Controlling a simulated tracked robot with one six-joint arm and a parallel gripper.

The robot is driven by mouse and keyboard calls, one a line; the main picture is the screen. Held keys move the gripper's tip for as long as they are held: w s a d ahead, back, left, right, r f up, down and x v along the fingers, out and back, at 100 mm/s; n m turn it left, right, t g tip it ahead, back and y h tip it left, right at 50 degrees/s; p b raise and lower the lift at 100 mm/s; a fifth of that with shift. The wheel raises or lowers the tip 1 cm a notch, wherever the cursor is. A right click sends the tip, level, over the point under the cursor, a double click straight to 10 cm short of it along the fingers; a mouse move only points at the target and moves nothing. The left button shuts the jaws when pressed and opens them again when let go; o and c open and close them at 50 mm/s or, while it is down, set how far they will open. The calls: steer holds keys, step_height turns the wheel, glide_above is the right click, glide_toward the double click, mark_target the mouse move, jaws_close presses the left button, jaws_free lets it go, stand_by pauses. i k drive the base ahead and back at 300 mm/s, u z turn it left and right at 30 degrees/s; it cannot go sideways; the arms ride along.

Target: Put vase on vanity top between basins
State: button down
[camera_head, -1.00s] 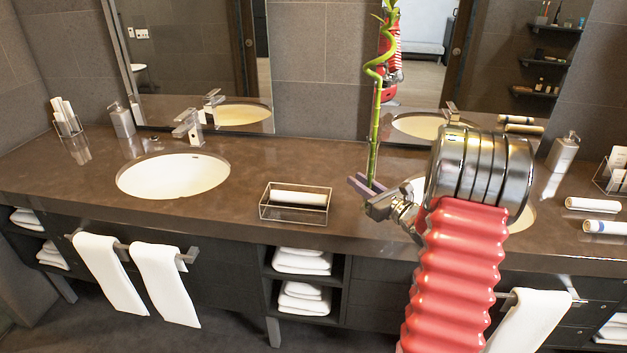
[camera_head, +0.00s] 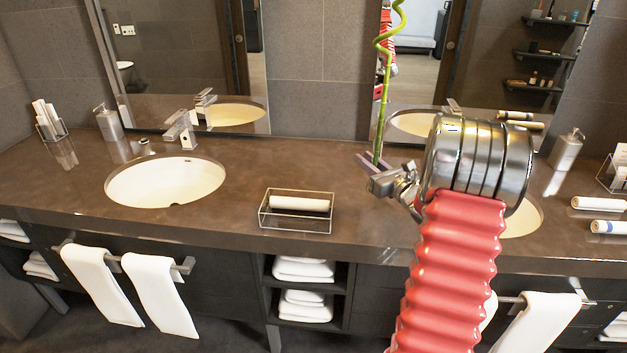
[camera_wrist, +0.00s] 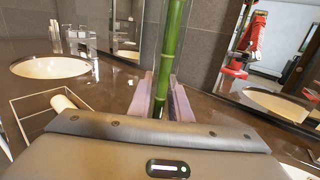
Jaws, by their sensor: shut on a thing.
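A tall green bamboo stalk with a curled top (camera_head: 380,110) rises upright from my gripper (camera_head: 375,173). My gripper is over the dark brown vanity top (camera_head: 240,165), right of the middle. The left white basin (camera_head: 150,185) is clear in view. The right basin (camera_head: 525,222) is mostly hidden behind my arm.
A wire-framed box (camera_head: 265,215) with a rolled white towel stands between the basins, left of my gripper. Mirrors (camera_head: 180,60) back the counter. A soap dispenser (camera_head: 565,150) and rolled towels (camera_head: 598,204) are at right. Counter left of the box is bare.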

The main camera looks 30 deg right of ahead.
mark_target(315, 158)
steer(key=i, duration=1.2)
steer(key=u, duration=0.05)
